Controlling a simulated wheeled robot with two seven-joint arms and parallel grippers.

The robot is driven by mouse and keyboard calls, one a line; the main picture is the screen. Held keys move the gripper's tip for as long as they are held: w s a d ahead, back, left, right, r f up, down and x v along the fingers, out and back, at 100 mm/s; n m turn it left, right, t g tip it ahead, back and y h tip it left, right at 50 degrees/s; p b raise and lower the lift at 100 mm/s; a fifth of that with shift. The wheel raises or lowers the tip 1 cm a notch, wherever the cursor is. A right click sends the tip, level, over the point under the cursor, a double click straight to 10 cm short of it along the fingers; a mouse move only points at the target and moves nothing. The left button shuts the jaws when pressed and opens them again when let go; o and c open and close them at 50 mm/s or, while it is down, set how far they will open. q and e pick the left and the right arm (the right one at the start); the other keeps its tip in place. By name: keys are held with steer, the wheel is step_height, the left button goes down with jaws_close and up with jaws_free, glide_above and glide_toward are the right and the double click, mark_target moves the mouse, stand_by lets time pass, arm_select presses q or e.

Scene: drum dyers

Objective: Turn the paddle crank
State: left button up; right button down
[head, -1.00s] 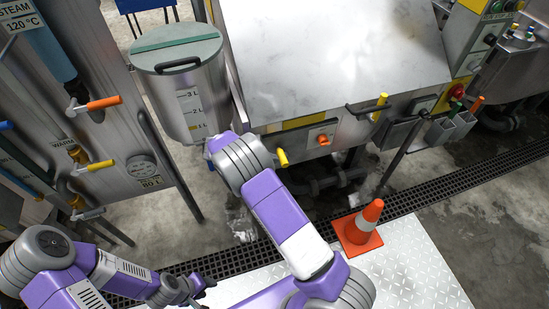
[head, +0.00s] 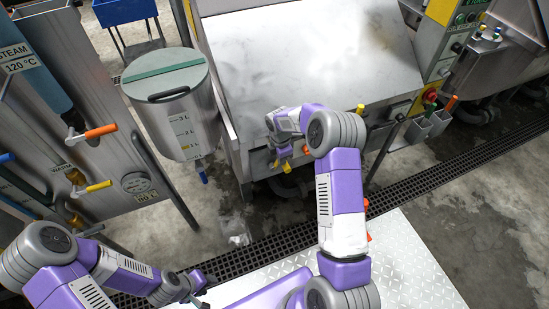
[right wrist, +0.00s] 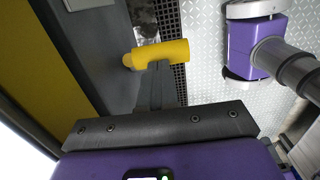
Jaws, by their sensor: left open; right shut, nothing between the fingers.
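A yellow handle (head: 284,163) sits low on the front of the steel machine (head: 300,55). My right gripper (head: 278,152) is shut and empty right beside it, partly hidden by my own arm. In the right wrist view a yellow cylindrical handle (right wrist: 160,55) lies across the tips of the shut fingers (right wrist: 153,92); I cannot tell whether they touch. Another upright yellow grip (head: 360,109) stands at the right of the machine's front, its lower part hard to see. I cannot tell which one is the paddle crank. My left gripper (head: 198,287) is open and empty, low in the head view.
A lidded steel drum (head: 175,110) stands left of the machine. A panel with orange (head: 100,131) and yellow (head: 98,186) valve handles is further left. A control box (head: 455,40) is at the right. A drain grate (head: 400,195) crosses the floor. My right arm mostly hides an orange cone.

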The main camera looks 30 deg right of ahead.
steer(key=d+f+y+b, duration=0.6)
steer(key=d+b, duration=0.2)
steer(key=b, duration=0.1)
steer(key=shift+s+t+y+b, duration=0.3)
steer(key=shift+y, duration=0.1)
stand_by(0.6)
